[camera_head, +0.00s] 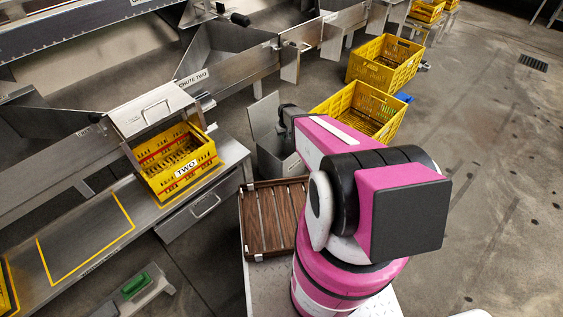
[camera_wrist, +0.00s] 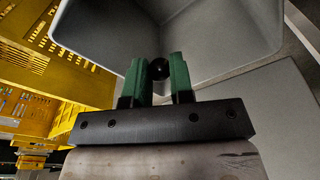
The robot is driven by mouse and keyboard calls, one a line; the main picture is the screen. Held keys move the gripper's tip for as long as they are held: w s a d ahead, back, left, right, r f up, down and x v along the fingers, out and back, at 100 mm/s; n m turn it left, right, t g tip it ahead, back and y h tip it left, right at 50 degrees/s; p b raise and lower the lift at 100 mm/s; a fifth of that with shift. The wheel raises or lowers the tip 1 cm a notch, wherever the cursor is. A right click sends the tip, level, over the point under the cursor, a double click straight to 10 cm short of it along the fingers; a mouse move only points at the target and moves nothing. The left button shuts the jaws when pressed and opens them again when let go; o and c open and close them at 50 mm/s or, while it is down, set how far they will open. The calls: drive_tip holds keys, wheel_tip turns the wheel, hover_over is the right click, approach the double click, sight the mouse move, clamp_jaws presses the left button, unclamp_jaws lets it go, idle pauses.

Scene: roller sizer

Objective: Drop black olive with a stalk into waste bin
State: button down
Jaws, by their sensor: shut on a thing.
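My gripper (camera_wrist: 160,72) is shut on a small black olive (camera_wrist: 158,68), held between its green fingertips in the wrist view. I cannot make out a stalk on it. The open grey waste bin (camera_wrist: 225,35) fills the upper part of the wrist view, and the olive shows against its inside. In the head view the waste bin (camera_head: 270,160) stands beyond the slatted wooden tray, partly hidden by my arm. My gripper's fingers and the olive cannot be made out in that view.
A grey panel (camera_head: 264,115) stands upright at the bin. Yellow crates (camera_head: 385,62) stand on the floor behind. The wooden slatted tray (camera_head: 262,250) is close to my arm. A yellow crate marked TWO (camera_head: 190,178) sits on the metal bench at left.

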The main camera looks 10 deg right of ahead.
drive_tip(key=shift+f, duration=1.25)
drive_tip(key=c, duration=0.9)
unclamp_jaws()
drive_tip(key=r, duration=0.3)
drive_tip(key=s+r, duration=0.1)
drive_tip(key=r, duration=0.6)
drive_tip(key=shift+s+r, duration=0.15)
drive_tip(key=shift+r, duration=0.2)
